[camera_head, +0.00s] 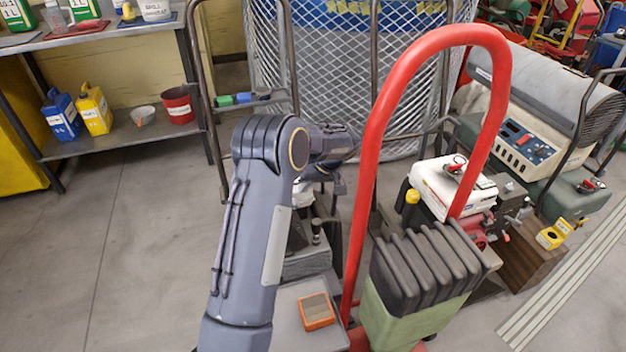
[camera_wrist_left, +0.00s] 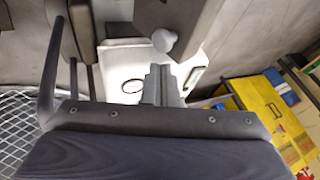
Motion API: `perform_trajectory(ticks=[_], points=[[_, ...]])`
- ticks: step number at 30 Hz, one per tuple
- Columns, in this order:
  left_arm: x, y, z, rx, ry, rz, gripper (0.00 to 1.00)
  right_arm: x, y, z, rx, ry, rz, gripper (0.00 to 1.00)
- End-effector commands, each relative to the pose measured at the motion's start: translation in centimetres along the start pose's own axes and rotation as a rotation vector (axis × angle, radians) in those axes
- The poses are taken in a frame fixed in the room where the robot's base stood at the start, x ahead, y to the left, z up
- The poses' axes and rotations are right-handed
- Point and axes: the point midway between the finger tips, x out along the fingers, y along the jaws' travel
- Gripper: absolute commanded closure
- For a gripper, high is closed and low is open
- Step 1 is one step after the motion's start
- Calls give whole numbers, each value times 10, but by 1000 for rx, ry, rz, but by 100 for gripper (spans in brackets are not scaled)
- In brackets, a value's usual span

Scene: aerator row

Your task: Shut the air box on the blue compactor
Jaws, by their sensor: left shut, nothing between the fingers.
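My left gripper shows in the left wrist view (camera_wrist_left: 160,78), its fingers together and empty. In that view it is in front of a white housing (camera_wrist_left: 122,62) with a dark ring on its face, and a light grey knob (camera_wrist_left: 166,40) sits just above the fingertips. In the head view my left arm covers most of a machine at the centre, and the fingertips cannot be made out. A small white part (camera_head: 303,194) of that machine shows beside the arm. I cannot pick out a blue compactor body or tell the air box's state. My right gripper is not in view.
A red hoop handle (camera_head: 366,190) rises right of my arm, by black bellows (camera_head: 425,265). An orange-framed filter (camera_head: 316,311) lies on a grey tray (camera_head: 287,328). A white-topped engine (camera_head: 440,185) and a mesh cage (camera_head: 330,60) stand behind. Floor is clear at left.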

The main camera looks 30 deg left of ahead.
Motion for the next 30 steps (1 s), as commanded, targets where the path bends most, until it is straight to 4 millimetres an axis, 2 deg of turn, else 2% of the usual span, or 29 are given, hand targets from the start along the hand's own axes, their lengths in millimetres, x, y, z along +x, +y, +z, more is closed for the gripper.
perform_trajectory(ticks=[1, 3, 9, 25, 30], points=[[14, 0, 1, 0, -2, -2, 100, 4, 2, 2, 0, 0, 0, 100], [24, -4, 1, -1, -2, -2, 100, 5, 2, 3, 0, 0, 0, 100], [40, -22, 5, 1, -1, 0, 100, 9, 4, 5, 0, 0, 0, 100], [46, -28, 7, 1, -4, 3, 100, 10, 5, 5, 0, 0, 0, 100], [48, -27, 2, -20, -12, 54, 100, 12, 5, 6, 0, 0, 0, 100]])
